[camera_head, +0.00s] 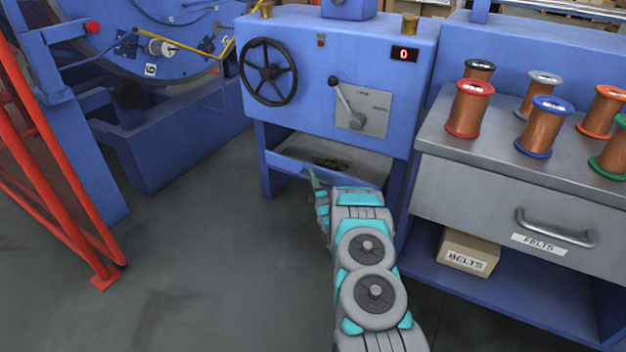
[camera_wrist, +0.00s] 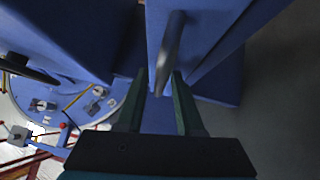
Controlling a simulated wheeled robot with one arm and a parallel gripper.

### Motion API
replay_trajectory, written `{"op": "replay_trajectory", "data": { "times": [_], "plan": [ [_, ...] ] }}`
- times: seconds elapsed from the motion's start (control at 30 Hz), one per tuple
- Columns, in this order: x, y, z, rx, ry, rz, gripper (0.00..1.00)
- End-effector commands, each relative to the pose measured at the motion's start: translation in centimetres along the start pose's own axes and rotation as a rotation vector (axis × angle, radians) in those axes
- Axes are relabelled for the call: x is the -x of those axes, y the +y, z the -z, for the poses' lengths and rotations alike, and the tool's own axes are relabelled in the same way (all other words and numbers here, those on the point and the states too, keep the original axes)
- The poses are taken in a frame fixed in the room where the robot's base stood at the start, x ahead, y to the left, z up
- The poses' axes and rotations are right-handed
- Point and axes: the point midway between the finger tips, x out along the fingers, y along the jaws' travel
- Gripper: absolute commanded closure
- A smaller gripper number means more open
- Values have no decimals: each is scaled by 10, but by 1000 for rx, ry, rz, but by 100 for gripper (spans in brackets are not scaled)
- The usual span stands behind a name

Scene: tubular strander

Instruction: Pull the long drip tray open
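The long drip tray (camera_head: 345,158) sits low under the blue machine, with a dark patch inside and a blue front edge. My arm covers part of that front in the head view. My gripper (camera_head: 314,178) is at the tray's front, small and partly hidden by my own wrist. In the wrist view a grey bar handle (camera_wrist: 172,45) stands out from a blue panel, which appears to be the tray front. My gripper (camera_wrist: 160,74) is open there, with one dark finger on each side of the handle's near end. Narrow gaps show beside the handle.
The blue machine (camera_head: 310,70) carries a black handwheel (camera_head: 268,72) and a lever (camera_head: 345,102). A red guard frame (camera_head: 60,190) stands left. Floor between is clear.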

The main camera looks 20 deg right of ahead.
Motion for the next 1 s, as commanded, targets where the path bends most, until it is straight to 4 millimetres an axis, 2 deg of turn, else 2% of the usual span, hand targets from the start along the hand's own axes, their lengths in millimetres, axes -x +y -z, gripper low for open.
{"op": "replay_trajectory", "data": {
  "times": [0.03, 0.3, 1.0],
  "plan": [
    [0, 0, 0, 0, 0, 0, 71],
    [0, 0, 0, 0, 0, 1, 100],
    [0, -1, 0, 0, 0, 2, 100]
  ]
}}
